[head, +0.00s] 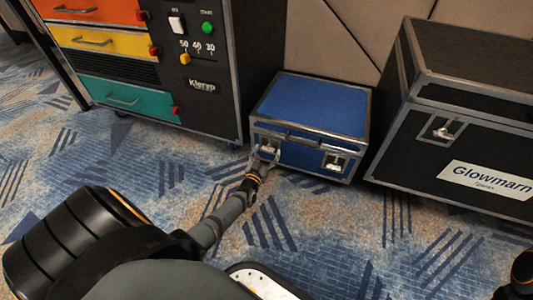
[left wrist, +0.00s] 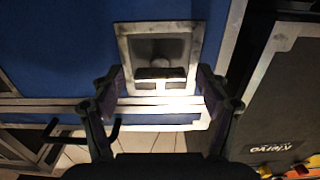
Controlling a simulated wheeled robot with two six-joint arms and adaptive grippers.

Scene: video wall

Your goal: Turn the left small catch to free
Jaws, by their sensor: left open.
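The blue case (head: 313,105) stands on the carpet with two small metal catches on its front. The left small catch (head: 268,149) is partly hidden by my left gripper (head: 262,164). In the left wrist view the left catch (left wrist: 160,48) is a square metal plate with a dark recess and a brightly lit turning piece low in it. My left gripper (left wrist: 158,88) is open, with one finger on each side of the catch. I cannot tell whether the fingers touch it. The right small catch (head: 335,162) is clear.
A dark cabinet (head: 215,120) with coloured drawers stands close on the left of the blue case. A large black case (head: 450,100) with a "Glowmarn" label stands close on the right. A black handle (head: 310,138) lies between the catches. The patterned carpet (head: 320,230) in front is free.

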